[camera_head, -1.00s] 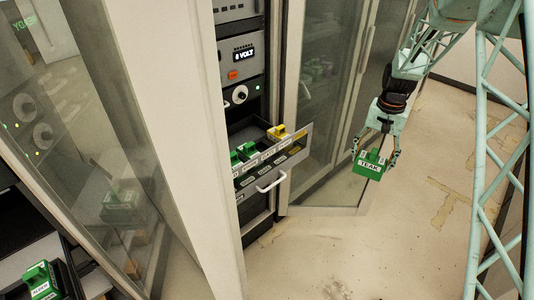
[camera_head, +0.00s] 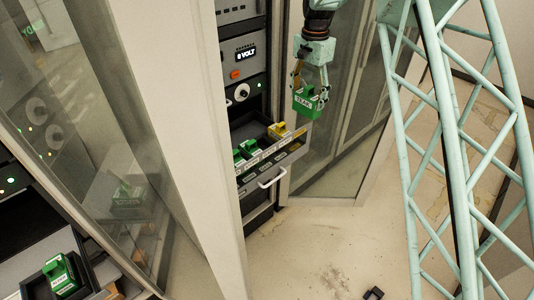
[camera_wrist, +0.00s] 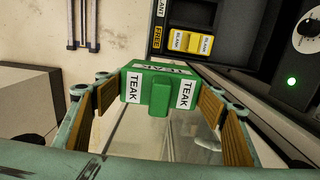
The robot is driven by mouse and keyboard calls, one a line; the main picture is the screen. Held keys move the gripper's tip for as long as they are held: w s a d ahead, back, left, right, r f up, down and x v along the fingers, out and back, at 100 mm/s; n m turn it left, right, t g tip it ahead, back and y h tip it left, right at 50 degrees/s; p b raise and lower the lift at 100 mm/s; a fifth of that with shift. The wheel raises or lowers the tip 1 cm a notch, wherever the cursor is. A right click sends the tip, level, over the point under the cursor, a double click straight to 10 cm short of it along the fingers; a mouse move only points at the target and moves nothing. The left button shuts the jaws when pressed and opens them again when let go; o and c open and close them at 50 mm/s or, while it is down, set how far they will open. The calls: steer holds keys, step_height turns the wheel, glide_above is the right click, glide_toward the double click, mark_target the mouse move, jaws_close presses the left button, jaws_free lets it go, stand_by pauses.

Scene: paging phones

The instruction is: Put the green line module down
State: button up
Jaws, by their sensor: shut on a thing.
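The green line module (camera_head: 304,104), labelled TEAK, is held in my gripper (camera_head: 309,92), which is shut on it. In the head view it hangs above and right of the open drawer (camera_head: 284,169), apart from it. In the wrist view the module (camera_wrist: 160,88) sits between the wooden finger pads, with TEAK labels showing on several faces. The drawer holds green modules (camera_head: 249,147) at the left and a yellow module (camera_head: 279,131) at the far right. In the wrist view a yellow block labelled BLANK (camera_wrist: 180,40) lies beside a FREE label.
The drawer sticks out of a rack below a panel reading 8 VOLT (camera_head: 245,53). An open glass door (camera_head: 333,150) stands right of it. Another rack at lower left holds a green module (camera_head: 60,274). A small dark object (camera_head: 373,293) lies on the floor.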

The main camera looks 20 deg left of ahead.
steer(key=s+a+f, duration=0.4)
steer(key=s+a, duration=0.1)
steer(key=a, duration=0.1)
steer(key=s+a+f+b, duration=0.1)
steer(key=s+a+f, duration=0.2)
steer(key=s+a, duration=0.2)
steer(key=shift+a+f, duration=0.35)
steer(key=shift+a, duration=0.7)
steer(key=shift+f, duration=0.1)
step_height(320, 180, down, 6)
steer(key=shift+f, duration=1.9)
steer(key=shift+f, duration=0.1)
